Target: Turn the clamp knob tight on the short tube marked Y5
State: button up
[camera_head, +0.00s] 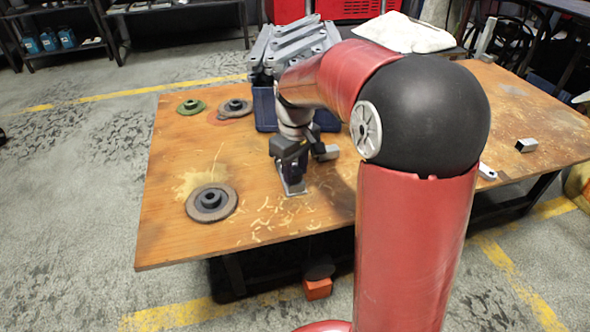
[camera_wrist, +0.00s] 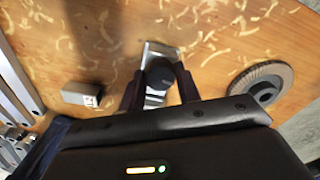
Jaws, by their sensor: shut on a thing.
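My gripper (camera_head: 291,166) points down over the front middle of the wooden table. Its two dark fingers are shut on a dark round knob (camera_wrist: 160,73), which the wrist view shows between the fingertips. The knob sits on top of a light metal piece (camera_wrist: 163,50) lying on the table; it also shows below my gripper in the head view (camera_head: 295,188). The fingers and knob hide much of this piece, and I cannot read any Y5 mark on it. A separate short square tube (camera_wrist: 82,94) lies beside it, with a small unreadable mark on its end.
A grinding disc (camera_head: 211,202) lies to the left on the table (camera_head: 160,235), with two smaller discs behind. A dark blue crate (camera_head: 264,108) of metal brackets (camera_head: 300,42) stands close behind my gripper. Another short tube (camera_head: 526,145) lies far right. Shavings litter the front.

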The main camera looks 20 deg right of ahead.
jog(key=m, duration=0.4)
jog(key=shift+r+m+p, duration=0.1)
jog(key=shift+m+p, duration=0.2)
jog(key=shift+p, duration=0.1)
jog(key=m+p, duration=0.1)
jog(key=m, duration=0.3)
jog(key=shift+m, duration=0.3)
jog(key=m+p, duration=0.1)
jog(key=m, duration=0.3)
jog(key=shift+m, duration=0.4)
jog(key=m, duration=0.3)
jog(key=o, duration=0.9)
